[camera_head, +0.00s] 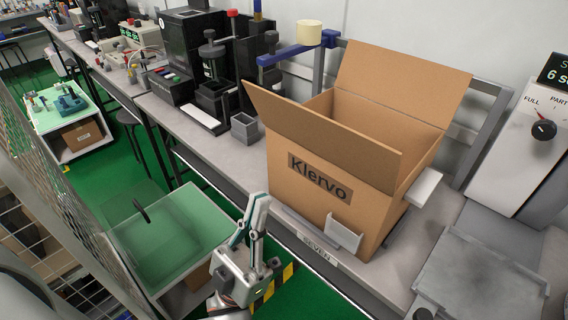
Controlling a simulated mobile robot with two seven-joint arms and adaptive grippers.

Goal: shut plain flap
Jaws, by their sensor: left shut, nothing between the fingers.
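A brown cardboard box marked "Klervo" (310,208) stands on the grey bench, with its top open. A plain front flap (325,130) sticks up and leans outward above the printed side. A plain back flap (400,84) stands up at the far side. Both visible flaps are unprinted, so I cannot tell which one the task names. Much of the box's inside is hidden behind the front flap. My left gripper (258,208) is shut and empty, pointing up, in front of the box's left corner and apart from it in the picture. My right gripper is not in view.
A grey bracket (345,236) and a white block (425,188) sit against the box. A blue arm with a cream cylinder (308,33) stands behind left. Black devices (215,80) crowd the bench left. A machine with a knob (512,130) and a metal plate (480,275) are right.

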